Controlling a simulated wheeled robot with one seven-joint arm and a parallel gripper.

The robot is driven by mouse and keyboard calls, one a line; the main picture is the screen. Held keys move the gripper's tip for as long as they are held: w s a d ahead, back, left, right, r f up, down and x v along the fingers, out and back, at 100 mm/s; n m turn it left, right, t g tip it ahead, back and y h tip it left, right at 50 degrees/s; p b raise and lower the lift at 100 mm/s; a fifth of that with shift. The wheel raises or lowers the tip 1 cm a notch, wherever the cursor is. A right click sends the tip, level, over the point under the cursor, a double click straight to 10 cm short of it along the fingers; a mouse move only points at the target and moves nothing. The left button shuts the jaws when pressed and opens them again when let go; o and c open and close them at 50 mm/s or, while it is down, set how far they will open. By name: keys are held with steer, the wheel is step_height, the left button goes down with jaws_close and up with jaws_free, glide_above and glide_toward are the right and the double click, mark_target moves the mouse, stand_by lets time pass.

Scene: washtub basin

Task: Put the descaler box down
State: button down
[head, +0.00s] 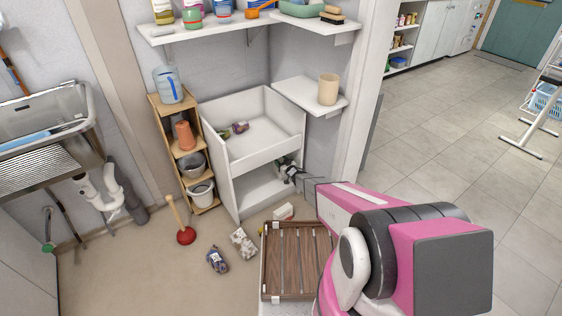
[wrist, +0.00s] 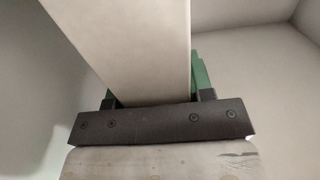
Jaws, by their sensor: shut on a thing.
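The descaler box (wrist: 130,50) is a plain pale, off-white block in the wrist view. My gripper (wrist: 155,97) is shut on it, with a green finger showing at its right side and a little of the other at its left. In the head view my gripper (head: 287,167) is at the right front of the white washtub unit (head: 226,179), by the opening below its basin. I cannot make out the box there. Its far end runs out of the wrist view, and I cannot tell whether it touches a surface.
Pale walls surround the box in the wrist view. A wooden shelf (head: 166,127) stands left of the unit.

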steer(key=shift+f, duration=0.55)
stand_by(0.4)
steer(key=shift+c, duration=2.2)
jaws_free()
